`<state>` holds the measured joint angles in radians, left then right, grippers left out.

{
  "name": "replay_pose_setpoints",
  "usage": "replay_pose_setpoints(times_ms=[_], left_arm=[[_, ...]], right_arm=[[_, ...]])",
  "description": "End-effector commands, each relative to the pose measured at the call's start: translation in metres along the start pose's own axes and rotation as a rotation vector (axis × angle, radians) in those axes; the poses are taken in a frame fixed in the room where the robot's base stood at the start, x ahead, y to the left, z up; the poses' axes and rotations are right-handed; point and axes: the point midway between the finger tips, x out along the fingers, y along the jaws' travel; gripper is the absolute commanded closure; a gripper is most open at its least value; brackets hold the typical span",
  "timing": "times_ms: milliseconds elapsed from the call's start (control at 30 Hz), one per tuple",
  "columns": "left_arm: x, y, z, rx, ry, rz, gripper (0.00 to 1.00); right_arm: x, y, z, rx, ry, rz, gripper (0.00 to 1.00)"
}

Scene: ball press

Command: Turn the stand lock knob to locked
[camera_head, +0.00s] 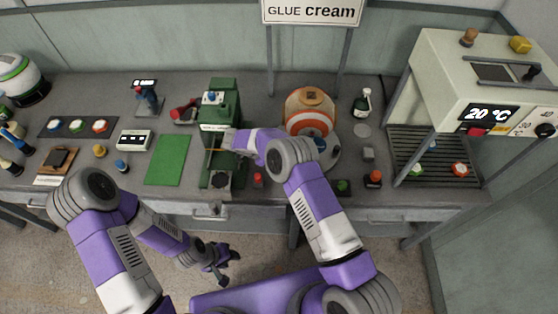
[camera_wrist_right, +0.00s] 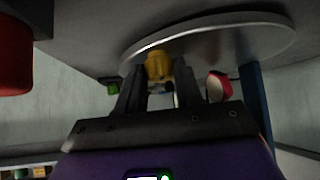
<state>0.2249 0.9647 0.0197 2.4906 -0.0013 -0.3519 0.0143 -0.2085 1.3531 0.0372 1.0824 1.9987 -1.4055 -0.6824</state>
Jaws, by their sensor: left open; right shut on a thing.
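In the right wrist view the yellow knob (camera_wrist_right: 158,66) sits at the edge of the round grey plate (camera_wrist_right: 210,36). My right gripper (camera_wrist_right: 160,85) is shut on it, one dark finger on each side. The knob's setting cannot be read. My left gripper (camera_head: 220,268) is open and empty, low over the floor in front of the bench.
A green press (camera_head: 222,110) stands left of the ball, with a green mat (camera_head: 167,160) beside it. A white oven-like machine (camera_head: 480,85) reading 20 °C stands at the right. A red part (camera_wrist_right: 15,55) is close at the left of the right wrist view.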

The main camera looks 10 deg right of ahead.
Motion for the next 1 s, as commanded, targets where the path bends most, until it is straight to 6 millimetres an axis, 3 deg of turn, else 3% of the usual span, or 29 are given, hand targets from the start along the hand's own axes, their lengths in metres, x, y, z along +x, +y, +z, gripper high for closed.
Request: replay_pose_setpoints(times_ms=[600,633,700,800,1000], left_arm=[[0.0049,-0.0018,-0.0004,0.0,0.0,0.0,0.57],[0.0049,-0.0018,-0.0004,0.0,0.0,0.0,0.57],[0.0049,-0.0018,-0.0004,0.0,0.001,0.0,0.57],[0.005,-0.0018,-0.0004,0.0,0.0,0.0,0.57],[0.005,-0.0018,-0.0003,0.0,0.0,0.0,0.57]], right_arm=[[0.0003,-0.0007,-0.0012,0.033,0.004,0.032,0.95],[0.0003,-0.0007,-0.0012,0.033,0.004,0.032,0.63],[0.0003,-0.0007,-0.0011,0.033,0.004,0.032,0.53],[0.0002,-0.0007,-0.0009,0.032,0.003,0.031,0.39],[0.0001,-0.0007,-0.0006,0.032,0.002,0.031,0.39]])
